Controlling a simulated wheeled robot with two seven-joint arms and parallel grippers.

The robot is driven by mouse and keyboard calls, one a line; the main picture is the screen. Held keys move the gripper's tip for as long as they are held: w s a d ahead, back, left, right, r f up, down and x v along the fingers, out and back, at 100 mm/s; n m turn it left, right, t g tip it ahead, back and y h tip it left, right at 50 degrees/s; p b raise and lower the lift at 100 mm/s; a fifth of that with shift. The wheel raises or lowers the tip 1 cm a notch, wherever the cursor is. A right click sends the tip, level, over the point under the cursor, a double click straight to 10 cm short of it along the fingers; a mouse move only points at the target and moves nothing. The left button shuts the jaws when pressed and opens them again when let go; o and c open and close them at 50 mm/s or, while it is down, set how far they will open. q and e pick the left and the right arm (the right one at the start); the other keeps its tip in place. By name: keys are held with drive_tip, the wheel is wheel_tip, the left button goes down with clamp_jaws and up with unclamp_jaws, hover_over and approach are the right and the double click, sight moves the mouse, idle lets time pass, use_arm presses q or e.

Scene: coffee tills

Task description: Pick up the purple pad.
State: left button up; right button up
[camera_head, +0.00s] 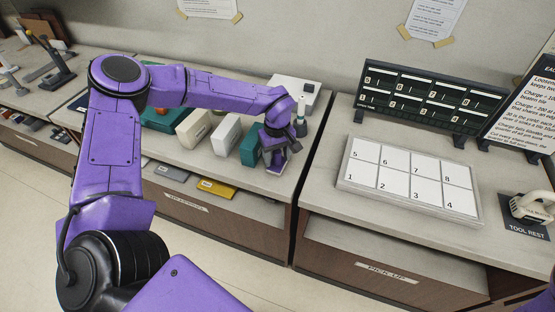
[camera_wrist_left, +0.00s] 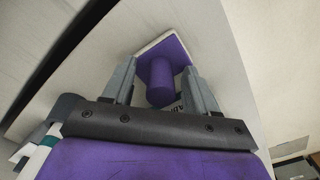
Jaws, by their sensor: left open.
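The purple pad (camera_wrist_left: 172,53) shows in the left wrist view as a square purple plate with a pale edge and a round purple handle (camera_wrist_left: 160,78). My left gripper (camera_wrist_left: 160,82) is open, with one finger on each side of the handle and the handle between them. Small gaps seem to show beside the handle. In the head view my left gripper (camera_head: 292,148) is low over the front right part of the left counter, and it and the wrist largely hide the pad. My right gripper is not in view.
A teal block (camera_head: 251,146), a white block (camera_head: 226,135) and a cream block (camera_head: 193,129) stand in a row left of the gripper. A small bottle (camera_head: 301,126) stands close behind it.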

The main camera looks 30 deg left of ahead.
use_arm(q)
drive_tip(key=shift+f, duration=0.1)
drive_tip(key=shift+s, duration=0.1)
drive_tip(key=shift+c, duration=0.9)
clamp_jaws()
